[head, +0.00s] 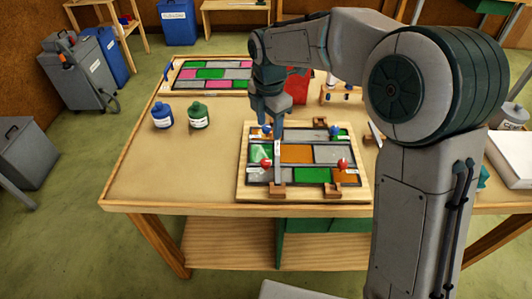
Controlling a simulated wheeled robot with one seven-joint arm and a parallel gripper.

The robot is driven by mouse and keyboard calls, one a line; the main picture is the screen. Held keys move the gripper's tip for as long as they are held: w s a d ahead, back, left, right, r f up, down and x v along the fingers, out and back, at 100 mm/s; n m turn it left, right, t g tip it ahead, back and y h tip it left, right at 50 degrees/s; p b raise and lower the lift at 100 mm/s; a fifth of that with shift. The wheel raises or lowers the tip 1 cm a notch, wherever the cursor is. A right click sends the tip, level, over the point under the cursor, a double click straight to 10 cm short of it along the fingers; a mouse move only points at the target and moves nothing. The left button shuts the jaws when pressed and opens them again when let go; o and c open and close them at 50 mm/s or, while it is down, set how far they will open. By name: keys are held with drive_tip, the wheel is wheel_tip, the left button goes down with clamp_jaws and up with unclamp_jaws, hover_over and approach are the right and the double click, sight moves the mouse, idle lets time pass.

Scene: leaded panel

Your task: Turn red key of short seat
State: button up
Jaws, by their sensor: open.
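The leaded panel board (243,193) lies on the table, with green, orange and grey panes between dark strips. A red key (343,163) is at its right side, and another red key (266,163) is at its left. Blue keys show at the upper left (266,130) and upper right (334,131). Small white labels are near the keys, too small to read, so I cannot tell which seat is the short one. My gripper (268,118) points down over the board's upper left, open, above the left red key in the picture. Its fingertips are hard to make out.
A pale upright strip (278,165) runs down the board's left part to a brown block (278,190). A second brown block (333,190) is at the front right. Blue (162,116) and green (199,116) bottles stand left. The table's left front is clear.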

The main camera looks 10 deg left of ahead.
sight(265, 161)
drive_tip(key=shift+n, duration=0.4)
drive_tip(key=f, duration=0.4)
drive_tip(key=f+p, duration=0.1)
drive_tip(key=f, duration=0.4)
drive_tip(key=a+f, duration=0.1)
drive_tip(key=f, duration=0.4)
drive_tip(key=shift+w+p, duration=0.1)
drive_tip(key=shift+p, duration=0.3)
drive_tip(key=c, duration=1)
